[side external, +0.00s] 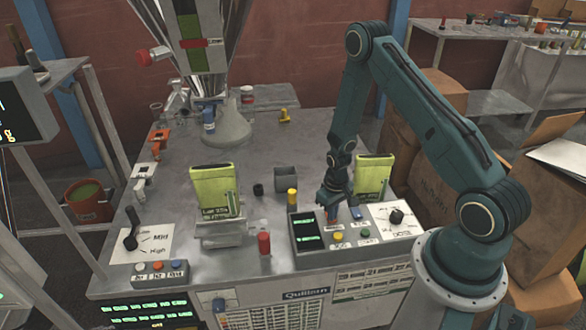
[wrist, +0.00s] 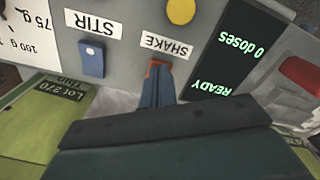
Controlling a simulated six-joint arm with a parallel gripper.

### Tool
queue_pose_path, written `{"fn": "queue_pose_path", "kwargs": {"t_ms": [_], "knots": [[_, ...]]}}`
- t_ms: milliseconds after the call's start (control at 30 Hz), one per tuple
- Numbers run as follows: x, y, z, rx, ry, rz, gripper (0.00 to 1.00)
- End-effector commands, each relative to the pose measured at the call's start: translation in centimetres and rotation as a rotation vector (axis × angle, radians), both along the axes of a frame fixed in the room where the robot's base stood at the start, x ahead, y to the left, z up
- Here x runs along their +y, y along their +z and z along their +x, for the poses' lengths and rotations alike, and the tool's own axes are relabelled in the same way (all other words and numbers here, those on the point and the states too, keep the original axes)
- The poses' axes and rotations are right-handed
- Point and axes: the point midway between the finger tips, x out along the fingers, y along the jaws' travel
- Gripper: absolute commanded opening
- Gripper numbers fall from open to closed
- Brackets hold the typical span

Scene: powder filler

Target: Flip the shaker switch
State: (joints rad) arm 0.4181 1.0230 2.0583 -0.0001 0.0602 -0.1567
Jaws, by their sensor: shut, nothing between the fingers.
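The shaker switch (wrist: 156,63) shows in the wrist view as a small orange-red piece just below the SHAKE label (wrist: 165,44). My gripper (wrist: 157,82) is shut and empty, with its fingertips right at the switch and covering most of it. I cannot tell whether they touch it or which way it is set. In the side external view my gripper (side external: 334,206) points down at the control panel (side external: 374,237), beside the dark display. A blue STIR switch (wrist: 92,60) stands beside it, apart from my fingers.
A display (wrist: 235,45) reads READY and 0 doses. A yellow button (wrist: 181,10) and a dial (side external: 397,216) are close by on the panel.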

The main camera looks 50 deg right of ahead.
Motion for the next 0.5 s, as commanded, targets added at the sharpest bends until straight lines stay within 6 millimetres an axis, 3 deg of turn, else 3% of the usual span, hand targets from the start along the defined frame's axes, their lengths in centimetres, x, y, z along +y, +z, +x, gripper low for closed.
{"fn": "queue_pose_path", "kwargs": {"t_ms": [500], "knots": [[0.0, 1.9, 0.1, -0.002, 0.0, -0.001, 0.0]]}}
